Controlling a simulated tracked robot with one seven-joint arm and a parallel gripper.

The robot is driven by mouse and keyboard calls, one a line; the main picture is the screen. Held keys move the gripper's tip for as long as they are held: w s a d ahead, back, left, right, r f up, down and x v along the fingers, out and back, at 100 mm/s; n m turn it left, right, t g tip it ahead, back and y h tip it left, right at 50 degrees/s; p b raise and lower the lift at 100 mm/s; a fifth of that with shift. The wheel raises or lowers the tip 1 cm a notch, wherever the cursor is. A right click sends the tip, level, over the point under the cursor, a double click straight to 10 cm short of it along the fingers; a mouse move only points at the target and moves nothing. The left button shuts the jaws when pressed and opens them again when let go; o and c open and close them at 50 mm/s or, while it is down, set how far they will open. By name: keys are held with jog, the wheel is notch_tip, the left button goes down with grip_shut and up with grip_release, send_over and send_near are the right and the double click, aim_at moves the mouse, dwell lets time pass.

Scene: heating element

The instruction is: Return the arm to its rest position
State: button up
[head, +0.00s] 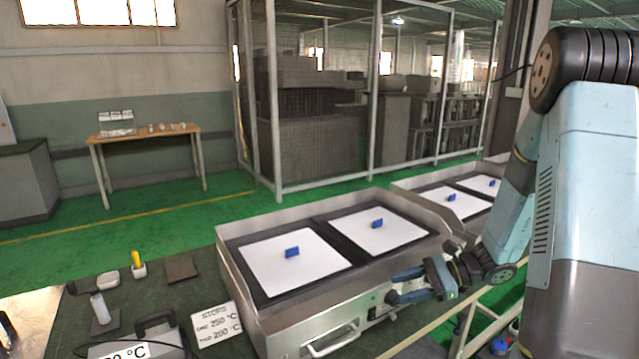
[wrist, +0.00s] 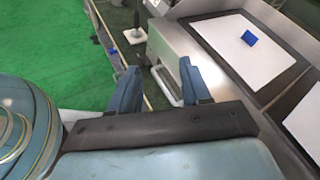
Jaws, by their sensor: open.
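My gripper (head: 393,286) is at the right end of the near griddle's front panel, close to a dark knob. Whether it touches the panel is unclear. My arm comes down from the right side of the head view. The near griddle (head: 300,325) has two dark plates, each bearing a white sheet. A blue block (head: 292,252) stands on the left sheet and another blue block (head: 377,223) on the right sheet.
A second griddle (head: 408,187) with white sheets and blue blocks stands behind, partly hidden by my arm. A sign (head: 216,325) reading STOPS, a brown pad (head: 182,269) and a yellow-handled item (head: 137,264) lie on the bench at left. Green floor is open beyond.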

jog(key=s+d+r+n+t+h, duration=0.1)
jog(key=s+r+n+t+h, duration=0.1)
jog(key=s+r+n+h, duration=0.5)
jog(key=s+d+r+n+t+h, duration=0.2)
jog(key=s+r+n+h, duration=0.5)
jog(key=s+r, duration=0.4)
jog(key=shift+s+r+t, duration=0.3)
jog(key=shift+r+t, duration=0.3)
jog(key=shift+r, duration=1.95)
dwell(0.7)
jog(key=shift+c, duration=0.4)
